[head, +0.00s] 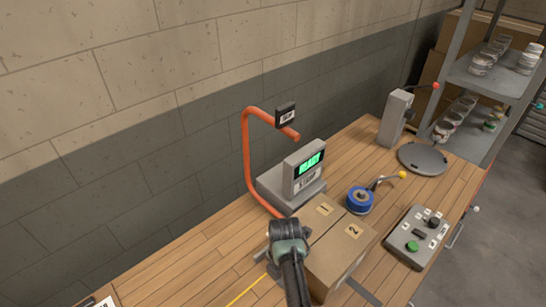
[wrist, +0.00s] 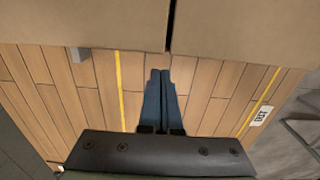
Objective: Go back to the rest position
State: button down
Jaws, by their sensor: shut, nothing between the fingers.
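My gripper (wrist: 161,76) shows in the wrist view with its two dark blue fingers side by side and closed, nothing between them. They point at the near edge of the cardboard, over the wooden bench top. In the head view my arm comes in from the bottom, and its dark wrist is left of the cardboard box (head: 337,262); the fingers are hard to make out there. The box has labels 1 and 2 on its top. In the wrist view brown cardboard (wrist: 80,22) fills the top, split by a dark gap.
Behind the box stand a grey device with a green READY display (head: 308,163) and an orange bent tube (head: 247,150). To the right are a blue round item (head: 360,199), a button panel (head: 416,237) and a grey disc (head: 422,158). A shelf (head: 480,85) holds several cans.

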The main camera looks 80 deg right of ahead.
notch_tip(320, 180, up, 8)
jog(key=w+d+r+m+t+h+b, duration=0.1)
jog(key=w+r+m+t+h, duration=0.15)
jog(key=w+r, duration=0.65)
jog(key=w+d+r+m+t+h+b, duration=0.1)
jog(key=w+r+t+h, duration=0.4)
jog(key=w, duration=0.6)
jog(key=w+a+r+m+t, duration=0.1)
jog(key=w+a+r+t, duration=0.1)
jog(key=w+a+r, duration=0.45)
jog(key=w+a+r+m+t, duration=0.1)
jog(key=w+r, duration=0.2)
jog(key=r, duration=0.6)
jog(key=w+a+r+m+t, duration=0.3)
jog(key=a+r+t, duration=0.6)
jog(key=a+r, duration=0.85)
jog(key=s+a+r+m+t+y, duration=0.1)
jog(key=s+a+r+t+y, duration=0.2)
jog(key=a+r, duration=0.4)
jog(key=s+a+r+m+t+y, duration=0.1)
jog(key=s+a+r+t+y, duration=0.3)
jog(key=s+a+r, duration=0.3)
notch_tip(320, 180, up, 3)
jog(key=shift+s+a+m+t+b, duration=0.35)
jog(key=shift+s+a+t+b, duration=0.1)
jog(key=shift+s, duration=0.3)
